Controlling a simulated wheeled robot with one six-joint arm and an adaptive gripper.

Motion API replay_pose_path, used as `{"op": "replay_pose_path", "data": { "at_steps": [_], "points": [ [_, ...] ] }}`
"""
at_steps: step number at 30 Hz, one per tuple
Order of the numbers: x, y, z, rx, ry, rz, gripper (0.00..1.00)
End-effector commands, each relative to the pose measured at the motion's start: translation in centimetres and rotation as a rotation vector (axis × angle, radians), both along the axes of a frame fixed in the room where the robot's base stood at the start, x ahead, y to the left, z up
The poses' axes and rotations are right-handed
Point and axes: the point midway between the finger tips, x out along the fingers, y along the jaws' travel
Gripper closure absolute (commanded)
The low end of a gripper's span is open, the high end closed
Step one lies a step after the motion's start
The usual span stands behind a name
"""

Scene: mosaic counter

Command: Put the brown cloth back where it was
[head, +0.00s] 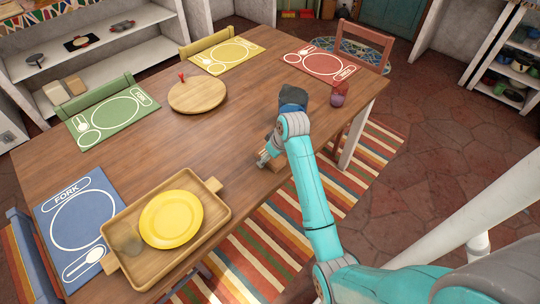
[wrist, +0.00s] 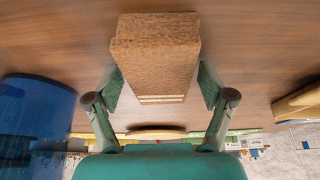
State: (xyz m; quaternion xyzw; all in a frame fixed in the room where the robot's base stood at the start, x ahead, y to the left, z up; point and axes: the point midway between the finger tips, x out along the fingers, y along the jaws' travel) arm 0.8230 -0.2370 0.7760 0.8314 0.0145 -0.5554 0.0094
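The brown cloth (wrist: 157,55) is a thick folded block, and its pale layered edges show at one end in the wrist view. In the head view a small part of the cloth (head: 279,166) shows beside my gripper (head: 266,157), near the table's front edge. My gripper (wrist: 160,88) has one finger on each side of the cloth, with the pads against or very close to its sides. The cloth is centred between the fingers, and I take it as held. The arm hides part of it in the head view. I cannot tell whether its underside touches the table.
A wooden tray (head: 218,208) with a yellow plate (head: 171,219) lies at the front left. A round board (head: 197,95) lies farther back. A blue container (wrist: 35,105) stands close by, partly behind my arm in the head view. The table's middle (head: 200,140) is clear.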

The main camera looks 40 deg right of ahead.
Motion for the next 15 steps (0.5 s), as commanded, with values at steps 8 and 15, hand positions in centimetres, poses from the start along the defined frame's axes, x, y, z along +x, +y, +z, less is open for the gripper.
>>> {"op": "replay_pose_path", "data": {
  "at_steps": [8,15],
  "points": [
    [0.0,0.0,0.1,0.0,0.0,0.0,0.18],
    [-0.9,-0.1,2.7,-0.002,-0.003,-0.001,0.18]
  ]
}}
